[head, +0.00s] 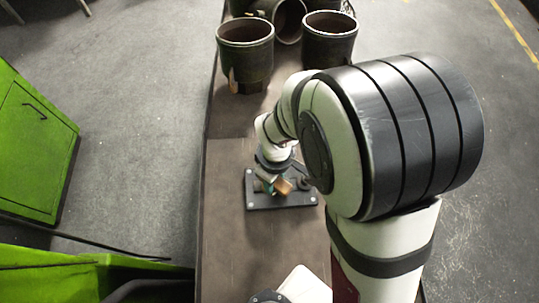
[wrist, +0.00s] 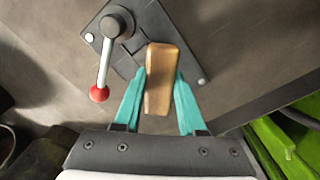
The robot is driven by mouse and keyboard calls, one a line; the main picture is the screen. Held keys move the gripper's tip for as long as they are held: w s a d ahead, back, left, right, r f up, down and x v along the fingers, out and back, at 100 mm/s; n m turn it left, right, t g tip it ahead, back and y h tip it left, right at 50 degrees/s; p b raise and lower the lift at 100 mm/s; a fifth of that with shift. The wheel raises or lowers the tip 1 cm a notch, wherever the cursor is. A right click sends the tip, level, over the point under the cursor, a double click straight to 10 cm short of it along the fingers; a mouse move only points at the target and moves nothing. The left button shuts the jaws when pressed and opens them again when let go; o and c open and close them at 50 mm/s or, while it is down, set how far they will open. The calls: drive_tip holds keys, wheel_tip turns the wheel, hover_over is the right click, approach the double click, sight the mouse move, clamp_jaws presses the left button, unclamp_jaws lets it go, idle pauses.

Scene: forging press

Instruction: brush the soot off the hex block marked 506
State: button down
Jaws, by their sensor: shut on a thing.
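In the wrist view, my gripper (wrist: 154,88) has its two teal fingers shut on a tan wooden block (wrist: 160,75), which looks like a brush handle; no bristles show. The wooden block is over a dark plate (wrist: 147,22) with bolts at its corners. A lever with a red knob (wrist: 99,94) stands on the plate, left of the wooden block. In the head view, the wooden block (head: 283,187) shows at my gripper, over the dark plate (head: 255,201). I cannot make out the hex block, its mark 506 or any soot; the wooden block and my arm cover much of the plate.
The plate sits on a brown table (head: 228,235). Several dark, rusty pipe pieces (head: 245,55) stand at its far end. A green cabinet (head: 35,145) stands on the floor to the left. The table left of the plate is clear.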

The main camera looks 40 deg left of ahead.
drive_tip(key=shift+d+f, duration=0.1)
drive_tip(key=shift+d, duration=0.45)
drive_tip(key=shift+s+a, duration=0.1)
drive_tip(key=shift+a, duration=1.8)
drive_tip(key=shift+d, duration=1.85)
drive_tip(key=shift+a, duration=0.1)
drive_tip(key=shift+a, duration=0.8)
